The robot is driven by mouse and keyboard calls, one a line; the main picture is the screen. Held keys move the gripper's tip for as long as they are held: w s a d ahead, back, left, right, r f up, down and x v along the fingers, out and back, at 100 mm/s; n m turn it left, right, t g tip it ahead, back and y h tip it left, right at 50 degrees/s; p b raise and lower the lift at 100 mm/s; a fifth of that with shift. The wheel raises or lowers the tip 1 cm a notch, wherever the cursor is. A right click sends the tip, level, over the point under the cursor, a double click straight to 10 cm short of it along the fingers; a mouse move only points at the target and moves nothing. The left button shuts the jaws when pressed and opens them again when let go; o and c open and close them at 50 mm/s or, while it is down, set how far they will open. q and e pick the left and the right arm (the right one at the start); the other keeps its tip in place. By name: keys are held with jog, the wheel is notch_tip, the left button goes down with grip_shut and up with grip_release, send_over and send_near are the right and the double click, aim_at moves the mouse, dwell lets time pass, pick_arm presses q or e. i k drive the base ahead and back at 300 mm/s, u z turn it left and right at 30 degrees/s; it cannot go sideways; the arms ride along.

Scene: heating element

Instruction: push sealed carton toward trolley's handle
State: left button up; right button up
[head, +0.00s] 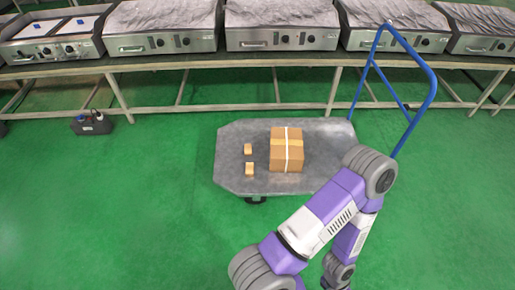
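The sealed carton (287,157) is a brown cardboard box with a white strap down its middle. Neither of my grippers shows in the head view.
Two small tan blocks (248,149) lie on the bed left of the carton. A long bench (290,62) with several metal griddles stands behind the trolley. A small dark case (92,124) is on the green floor at left.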

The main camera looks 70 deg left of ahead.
aim_at(286, 150)
jog(key=u, duration=1.95)
jog(key=k, duration=0.4)
jog(key=u, duration=1.8)
jog(key=i, duration=1.95)
jog(key=z, duration=1.3)
jog(key=i, duration=0.85)
jog(key=z, duration=0.1)
